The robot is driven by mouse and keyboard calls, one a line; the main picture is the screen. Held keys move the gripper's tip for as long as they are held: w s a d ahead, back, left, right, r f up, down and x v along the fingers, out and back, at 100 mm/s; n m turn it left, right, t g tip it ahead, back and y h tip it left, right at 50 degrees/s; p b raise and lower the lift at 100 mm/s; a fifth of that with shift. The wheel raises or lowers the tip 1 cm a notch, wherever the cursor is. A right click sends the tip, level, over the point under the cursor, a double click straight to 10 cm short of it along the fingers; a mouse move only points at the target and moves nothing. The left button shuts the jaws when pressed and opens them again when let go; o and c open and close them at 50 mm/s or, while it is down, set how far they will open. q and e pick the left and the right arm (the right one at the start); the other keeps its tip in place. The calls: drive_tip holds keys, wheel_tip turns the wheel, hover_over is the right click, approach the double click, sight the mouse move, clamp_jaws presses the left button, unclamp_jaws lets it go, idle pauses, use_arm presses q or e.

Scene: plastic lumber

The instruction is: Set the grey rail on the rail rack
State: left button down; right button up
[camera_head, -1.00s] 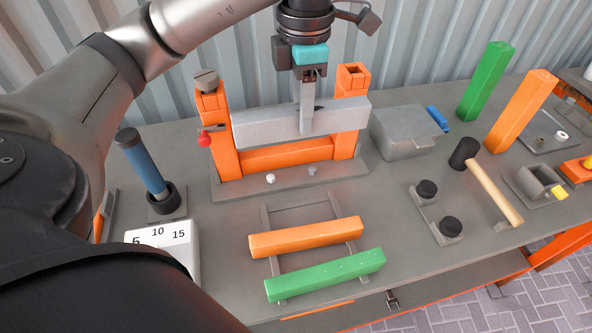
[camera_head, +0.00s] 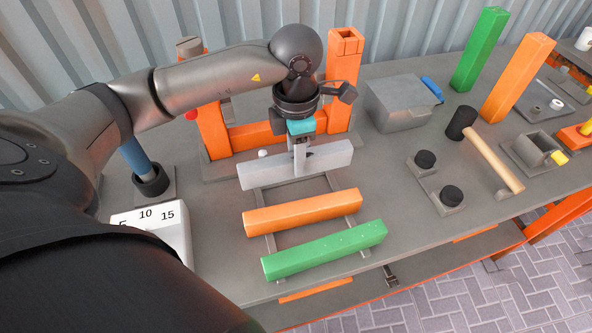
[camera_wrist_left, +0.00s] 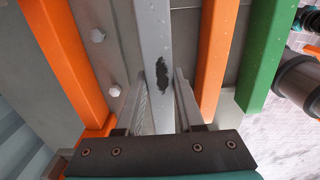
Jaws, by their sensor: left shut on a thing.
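The grey rail (camera_head: 262,177) is in my left gripper (camera_head: 300,168), which is shut on it near its middle. In the left wrist view the grey rail (camera_wrist_left: 153,40), with a dark patch on it, runs between the two fingers (camera_wrist_left: 162,100). The rail rack (camera_head: 354,221) is a low frame of grey bars on the bench. An orange rail (camera_head: 302,212) and a green rail (camera_head: 325,250) lie across it. The grey rail is over the rack's far end, roughly parallel to the orange rail. I cannot tell whether it touches the rack. My right gripper is not in view.
The orange frame (camera_head: 343,68) stands behind the rail with its span empty. A grey box (camera_head: 398,104), a mallet (camera_head: 490,155) and two black knobs (camera_head: 425,160) are to the right. A white numbered block (camera_head: 150,222) and a blue-handled tool (camera_head: 139,160) are left.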

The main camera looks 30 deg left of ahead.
use_arm(q)
wheel_tip(320, 180, down, 4)
drive_tip(key=shift+f+b, duration=0.1)
drive_tip(key=shift+b, duration=0.25)
drive_tip(key=shift+f, duration=0.15)
drive_tip(key=c, duration=0.5)
unclamp_jaws()
wheel_tip(320, 180, up, 12)
drive_tip(key=shift+r+p, duration=0.1)
drive_tip(key=shift+p, duration=0.9)
